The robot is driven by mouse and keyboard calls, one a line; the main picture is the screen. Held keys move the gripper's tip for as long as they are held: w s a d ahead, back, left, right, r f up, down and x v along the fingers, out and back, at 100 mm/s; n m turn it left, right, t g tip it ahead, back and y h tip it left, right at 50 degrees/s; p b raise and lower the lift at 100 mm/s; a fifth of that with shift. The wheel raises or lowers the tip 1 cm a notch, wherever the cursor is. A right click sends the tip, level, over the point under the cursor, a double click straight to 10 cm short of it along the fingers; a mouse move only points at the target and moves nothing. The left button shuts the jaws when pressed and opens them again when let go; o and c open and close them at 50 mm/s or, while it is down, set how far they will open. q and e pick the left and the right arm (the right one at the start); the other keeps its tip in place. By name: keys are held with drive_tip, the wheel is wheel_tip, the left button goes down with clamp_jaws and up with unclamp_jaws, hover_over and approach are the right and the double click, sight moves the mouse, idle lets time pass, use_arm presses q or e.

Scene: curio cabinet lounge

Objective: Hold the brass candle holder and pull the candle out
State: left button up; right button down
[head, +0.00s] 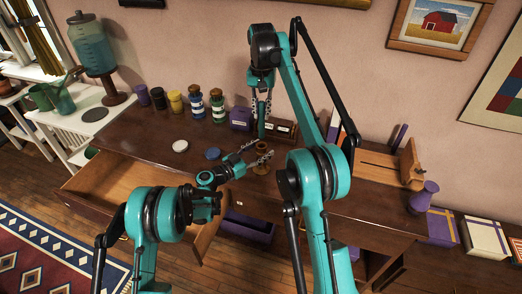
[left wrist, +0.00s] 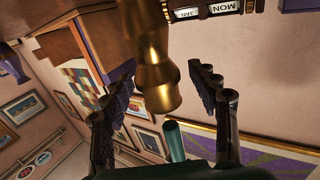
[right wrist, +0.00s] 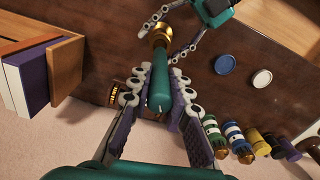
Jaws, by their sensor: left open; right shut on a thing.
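The brass candle holder (head: 262,165) stands upright on the brown desk; it shows large in the left wrist view (left wrist: 155,62) and at the top of the right wrist view (right wrist: 160,36). My left gripper (head: 249,158) is open, its fingers on either side of the holder with gaps, in the left wrist view (left wrist: 160,105). My right gripper (head: 262,105) is shut on the teal candle (head: 262,129), which hangs upright above the holder, seemingly apart from it. The candle also shows between the right fingers in the right wrist view (right wrist: 160,92).
A date block (head: 283,129) and purple box (head: 241,119) stand behind the holder. A white disc (head: 180,146) and blue disc (head: 213,153) lie to its left. Several jars (head: 196,103) line the back. A wooden drawer (head: 115,180) is open at the front left.

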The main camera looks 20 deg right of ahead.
use_arm(q)
drive_tip(key=v, duration=1.2)
drive_tip(key=shift+a+f, duration=0.1)
